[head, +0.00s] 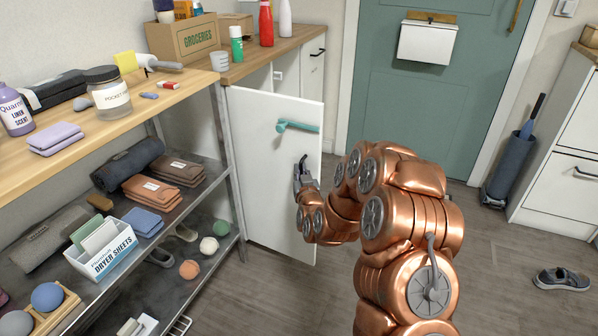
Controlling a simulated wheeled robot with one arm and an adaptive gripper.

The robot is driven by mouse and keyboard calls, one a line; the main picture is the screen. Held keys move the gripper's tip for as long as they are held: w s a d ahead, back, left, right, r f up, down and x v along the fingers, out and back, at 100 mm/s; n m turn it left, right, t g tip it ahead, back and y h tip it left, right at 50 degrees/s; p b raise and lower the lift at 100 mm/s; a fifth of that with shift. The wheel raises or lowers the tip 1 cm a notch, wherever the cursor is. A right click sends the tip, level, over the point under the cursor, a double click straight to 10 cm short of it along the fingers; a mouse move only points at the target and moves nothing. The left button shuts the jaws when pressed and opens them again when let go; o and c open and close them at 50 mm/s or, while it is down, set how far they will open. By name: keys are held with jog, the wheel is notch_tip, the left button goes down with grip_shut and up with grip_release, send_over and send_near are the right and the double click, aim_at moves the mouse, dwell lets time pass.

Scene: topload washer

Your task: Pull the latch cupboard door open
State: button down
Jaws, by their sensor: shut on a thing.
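The white cupboard door (262,185) stands swung out from the wooden-topped counter, at an angle to its front. My gripper (302,173) is at the door's face, below the latch and near the door's right edge. It is shut on what looks like a dark pull handle (303,162) there. The fingers are small in view, and the exact contact is hard to see. The inside of the cupboard is hidden behind the door.
A metal shelf rack (226,150) with several items stands close on the left of the door. A teal room door (425,95) is at the back. A shoe (562,280) lies on the right. The floor (480,235) between is mostly clear.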

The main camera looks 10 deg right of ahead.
dwell(0.3)
jog(key=c, duration=1.2)
grip_release()
jog(key=shift+d, duration=0.1)
